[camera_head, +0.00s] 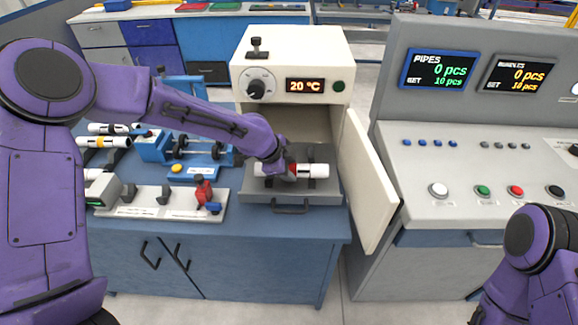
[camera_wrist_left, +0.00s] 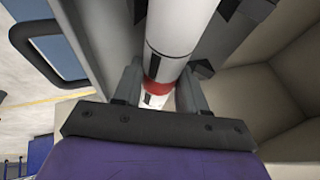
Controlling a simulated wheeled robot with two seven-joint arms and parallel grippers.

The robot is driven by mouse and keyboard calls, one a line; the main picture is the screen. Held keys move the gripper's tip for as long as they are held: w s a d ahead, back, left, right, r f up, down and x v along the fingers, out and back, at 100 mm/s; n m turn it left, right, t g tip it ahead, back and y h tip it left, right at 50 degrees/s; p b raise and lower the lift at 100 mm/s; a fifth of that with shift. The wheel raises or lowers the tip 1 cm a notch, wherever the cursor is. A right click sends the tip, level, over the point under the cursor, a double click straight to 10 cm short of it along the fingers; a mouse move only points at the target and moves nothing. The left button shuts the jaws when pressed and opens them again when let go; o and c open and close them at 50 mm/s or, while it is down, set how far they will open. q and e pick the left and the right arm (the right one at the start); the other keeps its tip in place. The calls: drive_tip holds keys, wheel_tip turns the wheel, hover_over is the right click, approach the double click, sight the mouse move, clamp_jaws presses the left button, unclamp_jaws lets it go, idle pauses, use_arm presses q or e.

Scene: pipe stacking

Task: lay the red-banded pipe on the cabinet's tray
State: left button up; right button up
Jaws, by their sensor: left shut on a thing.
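The red-banded pipe (camera_head: 318,171) is white and lies level across the cabinet's pulled-out grey tray (camera_head: 256,197), between dark supports. I cannot tell whether it bears fully on them. My left gripper (camera_head: 288,170) is over the tray, shut on the pipe near its red band. In the left wrist view the pipe (camera_wrist_left: 179,30) runs between the two fingers (camera_wrist_left: 158,90), with the red band at the fingertips. The cabinet (camera_head: 290,58) is cream, with a 20 °C display, and its door (camera_head: 366,180) stands open to the right. My right gripper is out of view.
Left of the tray are a white fixture with a red clamp (camera_head: 204,194), a blue device with dark rollers (camera_head: 155,147) and other banded pipes (camera_head: 100,142) on a rack. A control console (camera_head: 450,180) stands right, beyond the open door. My right arm is at lower right.

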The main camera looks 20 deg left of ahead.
use_arm(q)
drive_tip(key=shift+f, duration=0.45)
idle(0.6)
drive_tip(key=o, duration=1.2)
drive_tip(key=v, duration=1)
drive_tip(key=shift+s+a+r+b, duration=0.1)
drive_tip(key=shift+s+r+b, duration=0.05)
drive_tip(key=shift+b, duration=0.15)
